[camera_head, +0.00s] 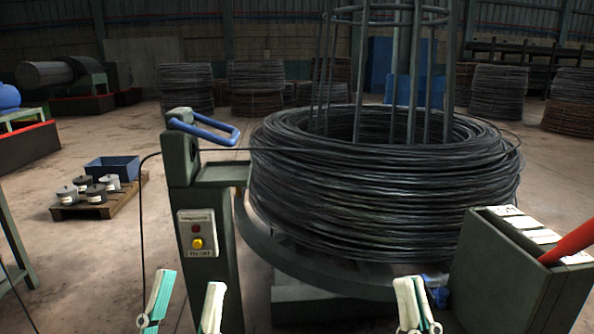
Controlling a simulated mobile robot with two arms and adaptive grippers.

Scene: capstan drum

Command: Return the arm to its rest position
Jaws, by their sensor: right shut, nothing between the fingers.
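My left gripper (184,300) is at the bottom edge of the head view, left of centre. Its two teal-and-white fingers are spread apart with nothing seen between them. My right gripper (415,305) is at the bottom edge, right of centre. Its fingers are together and hold nothing. Both grippers point up in the picture, and the arms behind them are out of view. A large coil of dark wire (375,190) sits on the drum behind and between the grippers.
A green post (215,270) with a blue handle (205,128) and a button box (197,233) stands near my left gripper. A wire (141,220) hangs beside it. A green box with a red lever (570,243) stands right of my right gripper. A pallet (100,203) is left.

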